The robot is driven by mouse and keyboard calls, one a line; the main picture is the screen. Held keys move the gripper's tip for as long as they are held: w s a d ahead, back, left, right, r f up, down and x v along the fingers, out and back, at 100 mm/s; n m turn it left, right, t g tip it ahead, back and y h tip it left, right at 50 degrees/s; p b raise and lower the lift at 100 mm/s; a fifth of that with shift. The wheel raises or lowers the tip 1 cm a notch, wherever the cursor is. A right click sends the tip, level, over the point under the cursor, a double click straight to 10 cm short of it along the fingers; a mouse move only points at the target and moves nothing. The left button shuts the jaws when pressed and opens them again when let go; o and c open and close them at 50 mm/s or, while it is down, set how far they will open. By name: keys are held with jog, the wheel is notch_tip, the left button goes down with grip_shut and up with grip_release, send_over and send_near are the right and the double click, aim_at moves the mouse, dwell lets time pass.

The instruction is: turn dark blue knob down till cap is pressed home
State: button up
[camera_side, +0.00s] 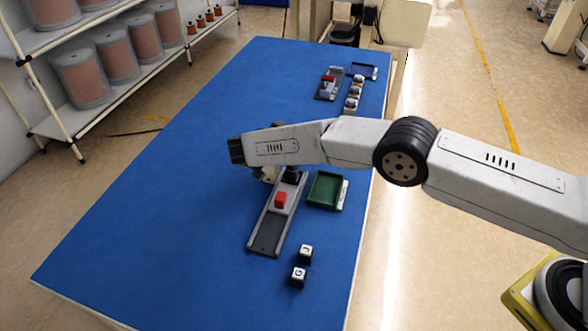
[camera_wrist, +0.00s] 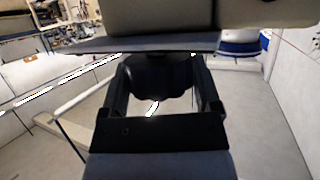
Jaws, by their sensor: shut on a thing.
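The dark blue knob (camera_wrist: 158,82) fills the space between the two fingers of my gripper (camera_wrist: 162,92) in the wrist view. My gripper is shut on it. In the side view the dark knob (camera_side: 291,175) shows under my wrist, at the far end of a grey rail fixture (camera_side: 264,234). My wrist hides most of the knob and the fingers there. A red block (camera_side: 281,200) sits on the grey slide just in front of the knob. The cap cannot be made out for certain, and how far down the knob has gone is not visible.
A green tray (camera_side: 325,190) stands close to the right of the fixture. Two black lettered cubes (camera_side: 303,265) lie near the front. A second fixture (camera_side: 328,84), several small blocks (camera_side: 352,92) and a dark tray (camera_side: 362,70) are at the back. The left of the blue table (camera_side: 150,200) is clear.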

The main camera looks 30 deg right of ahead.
jog(key=o, duration=1.1)
jog(key=shift+v, duration=3.85)
